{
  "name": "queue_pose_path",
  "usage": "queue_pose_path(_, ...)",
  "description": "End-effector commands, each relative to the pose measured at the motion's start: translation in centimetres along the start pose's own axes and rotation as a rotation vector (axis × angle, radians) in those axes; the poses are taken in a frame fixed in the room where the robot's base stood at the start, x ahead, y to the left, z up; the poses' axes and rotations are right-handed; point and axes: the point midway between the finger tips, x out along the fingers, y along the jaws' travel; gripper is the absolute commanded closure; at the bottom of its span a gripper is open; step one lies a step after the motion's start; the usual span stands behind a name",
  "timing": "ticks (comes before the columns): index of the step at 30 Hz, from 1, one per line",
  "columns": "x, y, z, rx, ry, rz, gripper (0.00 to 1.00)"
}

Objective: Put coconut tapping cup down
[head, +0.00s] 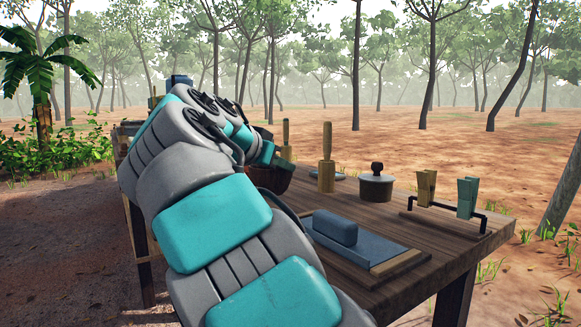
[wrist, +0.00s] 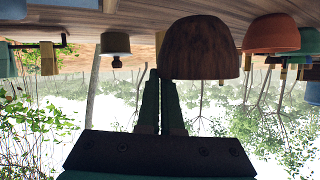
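The coconut tapping cup, a dark brown round cup (wrist: 200,50), stands upright close to the tabletop; the wrist view shows it upside down. It is partly visible beside my arm in the head view (head: 272,180). My gripper (wrist: 160,76) is at the cup's rim, with one finger outside the wall and the other apparently inside; it looks shut on the rim. In the head view my gripper (head: 272,158) is just above the cup. Whether the cup's base touches the wooden table (head: 408,212) is hard to tell.
A wooden-handled tool (head: 326,172), a lidded pot (head: 376,187), upright pegs (head: 426,188) on a rack and a blue-grey block (head: 336,228) on a tray stand to the right. An orange-red bowl (wrist: 270,33) is near the cup. Bare tabletop lies between the pot and tray.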

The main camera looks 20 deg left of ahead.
Motion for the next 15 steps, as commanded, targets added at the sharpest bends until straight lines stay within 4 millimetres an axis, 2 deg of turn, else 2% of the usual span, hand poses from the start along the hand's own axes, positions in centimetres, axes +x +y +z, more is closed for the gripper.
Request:
queue_pose_path(1, 0.5, -0.8, -0.4, -0.003, -0.003, 0.0, 1.0)
queue_pose_path(4, 1.3, -1.7, -0.5, -0.001, -0.001, -0.002, 1.0)
queue_pose_path(14, 2.5, -3.0, -0.5, -0.002, 0.001, -0.002, 1.0)
queue_pose_path(15, 2.8, -2.9, 0.6, -0.002, 0.001, -0.002, 1.0)
